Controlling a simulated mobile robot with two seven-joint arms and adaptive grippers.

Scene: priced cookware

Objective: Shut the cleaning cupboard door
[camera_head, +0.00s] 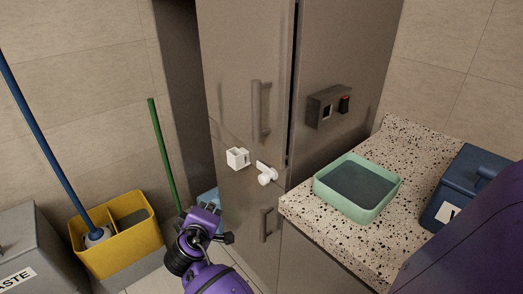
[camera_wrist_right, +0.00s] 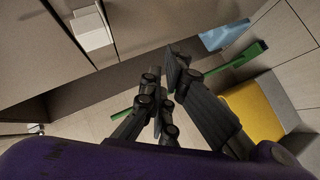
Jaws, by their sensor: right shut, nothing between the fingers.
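The tall grey-brown cupboard door (camera_head: 235,100) stands in the middle of the head view, with vertical handles (camera_head: 264,110) and white latch pieces (camera_head: 237,158) on its front. A narrow dark gap runs down its upper right edge, beside the neighbouring panel. A darker surface shows at its left; I cannot tell whether it is the cupboard's side or inside. My right gripper (camera_head: 213,222) is shut and empty, low in front of the door's lower left part. In the wrist view its dark fingers (camera_wrist_right: 163,75) are close together, with a white latch piece (camera_wrist_right: 92,27) at upper left. My left gripper is out of view.
A speckled counter (camera_head: 300,205) at right holds a green tray (camera_head: 330,190) and a blue box (camera_head: 455,185). At left stand a yellow bucket (camera_head: 125,255) with a blue-handled mop, a green pole (camera_head: 160,150) and a grey waste bin (camera_head: 35,245).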

